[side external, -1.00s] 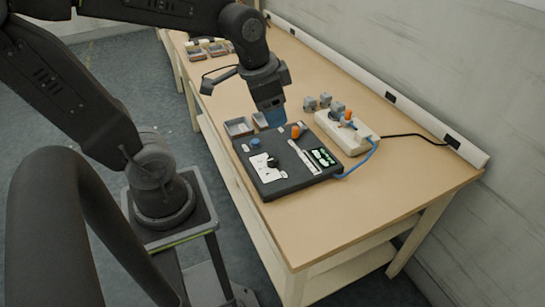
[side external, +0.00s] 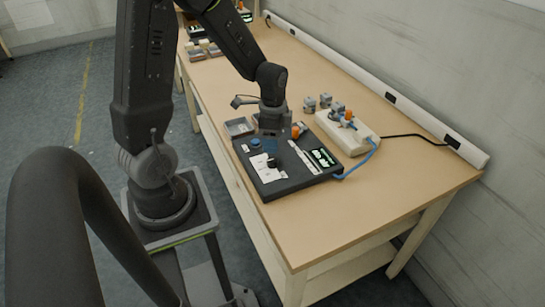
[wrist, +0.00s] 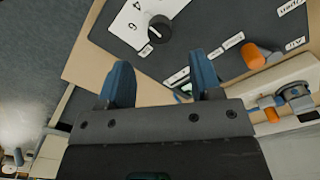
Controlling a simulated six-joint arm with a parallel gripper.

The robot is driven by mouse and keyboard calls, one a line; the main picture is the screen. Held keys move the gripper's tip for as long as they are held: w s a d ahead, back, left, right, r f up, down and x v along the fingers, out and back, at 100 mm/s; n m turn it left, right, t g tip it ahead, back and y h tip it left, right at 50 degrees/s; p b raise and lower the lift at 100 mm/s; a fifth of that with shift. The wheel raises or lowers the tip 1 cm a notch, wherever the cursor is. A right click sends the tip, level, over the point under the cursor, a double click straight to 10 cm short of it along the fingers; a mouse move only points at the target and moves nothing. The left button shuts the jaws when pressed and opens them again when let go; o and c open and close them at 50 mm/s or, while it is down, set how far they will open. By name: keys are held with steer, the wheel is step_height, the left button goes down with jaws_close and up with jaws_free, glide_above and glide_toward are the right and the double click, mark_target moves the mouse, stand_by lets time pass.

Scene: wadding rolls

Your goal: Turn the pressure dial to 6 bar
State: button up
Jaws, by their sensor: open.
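The pressure dial is a black round knob (side external: 272,162) on a dark, sloped control panel (side external: 290,188). In the wrist view the knob (wrist: 159,30) sits beside a white scale plate (wrist: 127,22) with the figures 4 and 6 readable. A small pale mark shows on the knob, but I cannot tell its exact setting. My gripper (side external: 270,147) is above the back part of the panel, close to the knob. In the wrist view its two blue fingers (wrist: 162,76) are apart and empty, with the knob beyond the fingertips and not between them.
A cream block with fittings (side external: 349,142) stands to the right, joined by a blue hose (side external: 358,168). The bench front (side external: 350,205) is clear.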

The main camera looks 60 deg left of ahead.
mark_target(272, 159)
step_height(272, 159, down, 7)
steer(key=shift+s+d+r, duration=0.1)
steer(key=shift+c, duration=0.3)
steer(key=c, duration=0.9)
steer(key=shift+o, duration=0.2)
steer(key=shift+n, duration=0.4)
steer(key=n, duration=0.3)
steer(key=shift+n, duration=2.5)
steer(key=o, duration=0.9)
